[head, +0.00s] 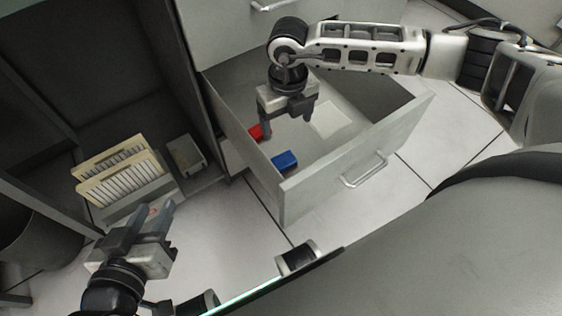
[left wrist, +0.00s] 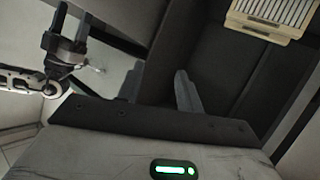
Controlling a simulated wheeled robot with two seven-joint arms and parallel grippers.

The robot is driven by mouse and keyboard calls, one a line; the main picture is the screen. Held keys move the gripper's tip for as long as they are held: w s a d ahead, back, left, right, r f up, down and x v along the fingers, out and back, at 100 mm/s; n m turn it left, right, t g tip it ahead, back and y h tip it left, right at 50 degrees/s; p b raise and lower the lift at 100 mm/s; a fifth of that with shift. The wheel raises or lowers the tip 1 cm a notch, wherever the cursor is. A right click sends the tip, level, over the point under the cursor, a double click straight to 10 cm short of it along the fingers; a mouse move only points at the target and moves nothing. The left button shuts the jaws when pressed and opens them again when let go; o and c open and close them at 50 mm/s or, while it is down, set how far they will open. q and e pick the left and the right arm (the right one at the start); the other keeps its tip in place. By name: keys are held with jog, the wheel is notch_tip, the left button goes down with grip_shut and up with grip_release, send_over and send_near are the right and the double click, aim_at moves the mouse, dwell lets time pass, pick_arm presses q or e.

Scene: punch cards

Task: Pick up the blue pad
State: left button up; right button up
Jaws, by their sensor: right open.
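The blue pad (head: 285,160) lies on the floor of the open drawer (head: 355,158), near its front left corner. My right gripper (head: 287,126) hangs over the drawer with its fingers apart and pointing down. It is behind and above the blue pad in the head view, with nothing seen between its fingers. The left wrist view also shows my right gripper (left wrist: 63,50). My left gripper (head: 157,208) is outside the drawer at lower left, in front of the card racks. Its fingers look apart and empty.
A red pad (head: 256,131) and a pale flat piece (head: 331,118) lie in the drawer. Cream card racks (head: 122,172) and a small grey tray (head: 186,156) stand to the left. The drawer's walls rise around the pads. Tiled floor is clear in front.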

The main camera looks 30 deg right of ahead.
jog(key=b, duration=0.3)
send_over(285, 161)
notch_tip(285, 161, down, 11)
jog(key=shift+s+r, duration=0.15)
jog(key=shift+r, duration=0.05)
notch_tip(285, 161, down, 5)
jog(key=b, duration=0.2)
jog(key=shift+b, duration=0.35)
jog(key=shift+f, duration=0.4)
pick_arm(q)
jog(key=shift+w+d+r+n+t+h, duration=0.25)
jog(key=shift+d+r+n+t+h, duration=0.45)
jog(key=shift+d+r+t+h, duration=0.4)
pick_arm(e)
jog(key=c, duration=1.1)
